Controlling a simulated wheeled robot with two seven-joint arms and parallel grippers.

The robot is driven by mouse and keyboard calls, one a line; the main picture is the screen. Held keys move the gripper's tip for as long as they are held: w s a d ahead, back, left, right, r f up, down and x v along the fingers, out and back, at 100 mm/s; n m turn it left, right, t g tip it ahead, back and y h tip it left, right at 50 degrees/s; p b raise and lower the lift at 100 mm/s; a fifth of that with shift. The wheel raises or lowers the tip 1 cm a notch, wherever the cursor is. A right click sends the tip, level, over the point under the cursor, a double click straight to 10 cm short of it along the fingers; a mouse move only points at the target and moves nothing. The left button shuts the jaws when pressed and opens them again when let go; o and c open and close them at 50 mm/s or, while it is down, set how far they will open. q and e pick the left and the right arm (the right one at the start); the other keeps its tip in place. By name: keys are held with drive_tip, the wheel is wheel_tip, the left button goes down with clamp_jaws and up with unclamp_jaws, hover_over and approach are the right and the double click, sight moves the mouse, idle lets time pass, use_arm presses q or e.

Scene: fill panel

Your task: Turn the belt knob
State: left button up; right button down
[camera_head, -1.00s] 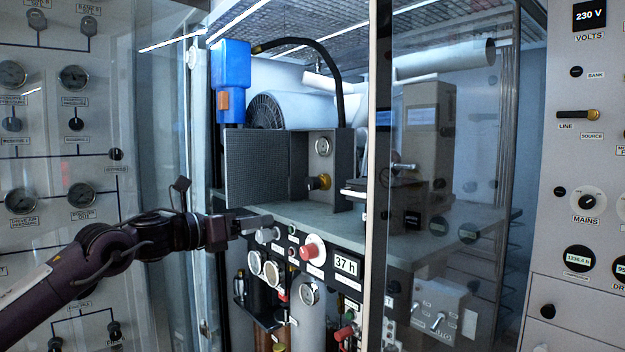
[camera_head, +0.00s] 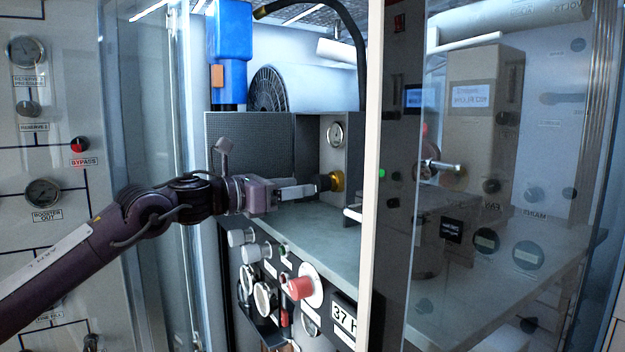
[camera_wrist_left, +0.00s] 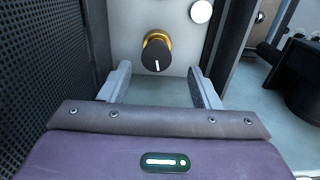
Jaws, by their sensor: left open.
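A black knob with a yellow-gold collar and a white pointer line (camera_wrist_left: 156,52) sits on a light grey panel, straight ahead in the left wrist view. It also shows in the head view as the black and gold knob (camera_head: 333,181), under a round gauge. I take it to be the belt knob, but no label is readable. My left gripper (camera_head: 312,190) is open and level with the knob. In the left wrist view its two fingers (camera_wrist_left: 160,88) lie apart on either side and short of the knob, and it holds nothing. My right gripper is not in view.
A perforated dark box (camera_head: 250,155) stands left of the knob panel, above a grey shelf (camera_head: 330,235). Below are white knobs and a red button (camera_head: 297,288). A glass door with a white edge (camera_head: 372,200) stands to the right.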

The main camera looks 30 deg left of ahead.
sight(317, 182)
use_arm(q)
drive_tip(key=p+x, duration=0.1)
drive_tip(key=x, duration=0.2)
drive_tip(key=shift+w+d+r+p, duration=0.15)
drive_tip(key=shift+w+r+p, duration=0.1)
drive_tip(key=shift+p, duration=0.15)
drive_tip(key=shift+w+f, duration=0.4)
drive_tip(key=shift+w, duration=0.35)
drive_tip(key=shift+d, duration=0.15)
drive_tip(key=shift+d+r, duration=0.1)
drive_tip(key=c, duration=1)
drive_tip(key=shift+f+m+b, duration=0.3)
drive_tip(key=shift+m+b, duration=0.2)
drive_tip(key=shift+b, duration=0.1)
drive_tip(key=shift+r+m+b, duration=0.2)
drive_tip(key=shift+m+b, duration=0.1)
drive_tip(key=shift+m, duration=0.5)
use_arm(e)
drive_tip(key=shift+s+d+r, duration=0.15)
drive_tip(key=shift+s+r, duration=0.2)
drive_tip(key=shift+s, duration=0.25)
